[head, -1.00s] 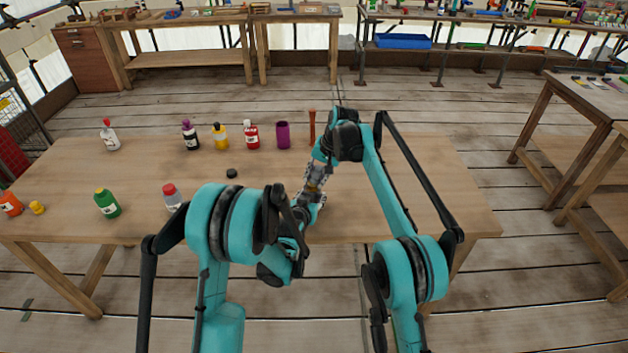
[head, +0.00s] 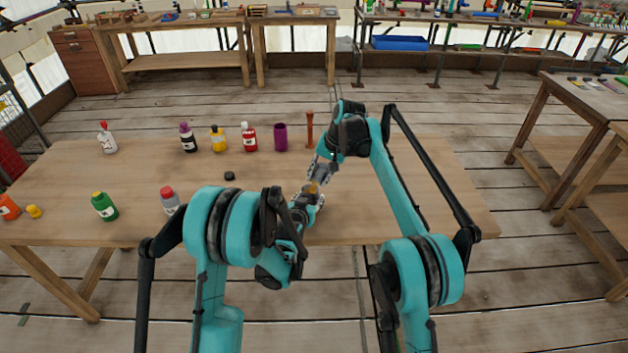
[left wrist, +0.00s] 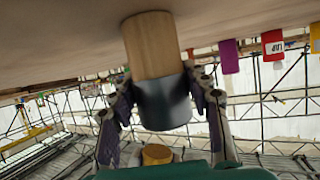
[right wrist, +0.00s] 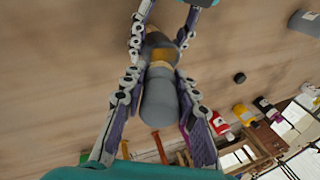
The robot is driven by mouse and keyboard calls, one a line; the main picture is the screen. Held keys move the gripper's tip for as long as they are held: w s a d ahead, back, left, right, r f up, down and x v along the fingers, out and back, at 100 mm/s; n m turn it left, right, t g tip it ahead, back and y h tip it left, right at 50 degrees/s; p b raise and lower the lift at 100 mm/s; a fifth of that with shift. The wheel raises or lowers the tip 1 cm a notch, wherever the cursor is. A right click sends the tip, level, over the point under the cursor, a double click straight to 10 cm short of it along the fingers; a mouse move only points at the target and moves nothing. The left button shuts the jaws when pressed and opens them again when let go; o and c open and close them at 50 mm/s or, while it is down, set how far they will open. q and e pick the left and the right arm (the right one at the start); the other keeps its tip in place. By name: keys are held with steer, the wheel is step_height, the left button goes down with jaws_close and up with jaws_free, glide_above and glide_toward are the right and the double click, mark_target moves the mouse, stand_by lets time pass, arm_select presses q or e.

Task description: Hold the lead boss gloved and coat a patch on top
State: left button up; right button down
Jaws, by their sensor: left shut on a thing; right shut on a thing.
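My left gripper (head: 309,201) is shut on a grey cylinder (left wrist: 164,103) that has a pale wooden section (left wrist: 150,47); I take this for the lead boss. It is held above the table, and its tan top (head: 312,187) shows between the two hands. My right gripper (head: 323,172) comes down from the upper right, shut on a grey rounded piece (right wrist: 160,100) with a pale band at its far end. In the right wrist view that end lies close to the tan area (right wrist: 161,55) on the left gripper's piece; I cannot tell whether they touch.
Several bottles stand along the table (head: 400,190), including red (head: 249,139), yellow (head: 217,140) and green (head: 104,207) ones. A purple cup (head: 281,138) and an upright orange-brown stick (head: 309,128) stand behind the hands. A small black cap (head: 229,176) lies mid-table. The table's right side is clear.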

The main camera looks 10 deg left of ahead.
steer(key=shift+d+r, duration=0.75)
steer(key=shift+r, duration=0.3)
steer(key=shift+d+r, duration=0.7)
steer(key=shift+r, duration=0.3)
steer(key=a, duration=0.2)
steer(key=a+f, duration=0.1)
steer(key=a, duration=0.2)
steer(key=shift+s+a+f, duration=0.1)
steer(key=shift+a+f, duration=0.2)
steer(key=shift+f, duration=0.05)
steer(key=shift+a+f, duration=0.2)
steer(key=shift+a, duration=0.05)
steer(key=shift+f, duration=1.8)
steer(key=shift+f, duration=0.7)
